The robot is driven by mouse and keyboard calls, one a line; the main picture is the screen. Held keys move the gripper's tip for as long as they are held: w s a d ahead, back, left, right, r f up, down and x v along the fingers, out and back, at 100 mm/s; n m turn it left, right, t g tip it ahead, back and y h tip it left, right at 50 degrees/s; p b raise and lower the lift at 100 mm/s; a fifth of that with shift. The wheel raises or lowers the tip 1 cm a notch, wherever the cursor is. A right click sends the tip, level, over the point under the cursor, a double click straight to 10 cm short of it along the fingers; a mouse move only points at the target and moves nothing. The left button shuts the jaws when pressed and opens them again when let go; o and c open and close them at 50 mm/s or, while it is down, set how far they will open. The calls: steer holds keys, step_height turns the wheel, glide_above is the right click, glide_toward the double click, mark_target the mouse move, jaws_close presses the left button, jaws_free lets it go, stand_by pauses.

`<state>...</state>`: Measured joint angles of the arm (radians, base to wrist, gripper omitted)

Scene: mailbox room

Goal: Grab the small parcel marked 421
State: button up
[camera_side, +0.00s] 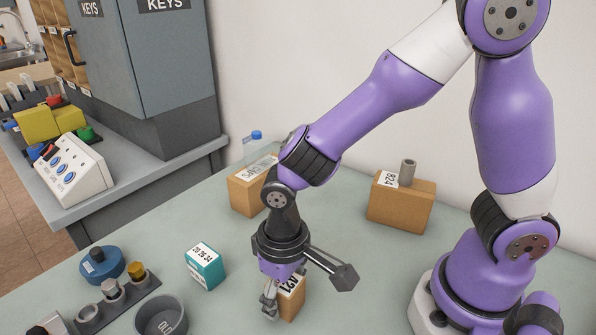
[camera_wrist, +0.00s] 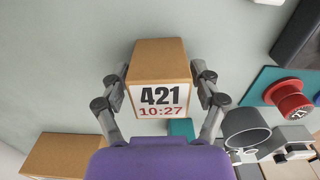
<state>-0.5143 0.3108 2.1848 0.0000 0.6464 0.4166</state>
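The small cardboard parcel (camera_wrist: 158,61) marked 421, with 10:27 in red below, is in the centre of the wrist view. In the side view the parcel (camera_side: 292,297) stands on the table, partly hidden by my gripper (camera_side: 272,297). My gripper points down at it. In the wrist view the two fingers of my gripper (camera_wrist: 161,72) lie on either side of the parcel, with a narrow gap showing at each side. The fingers look open around it, and contact is not visible.
A teal box (camera_side: 206,267) and a grey cup (camera_side: 160,318) stand left of the parcel. A cardboard box (camera_side: 250,196) and a box marked 824 (camera_side: 400,206), topped by a grey cylinder (camera_side: 407,172), stand behind. A tray of holders (camera_side: 118,301) is front left.

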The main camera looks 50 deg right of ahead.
steer(key=c, duration=0.6)
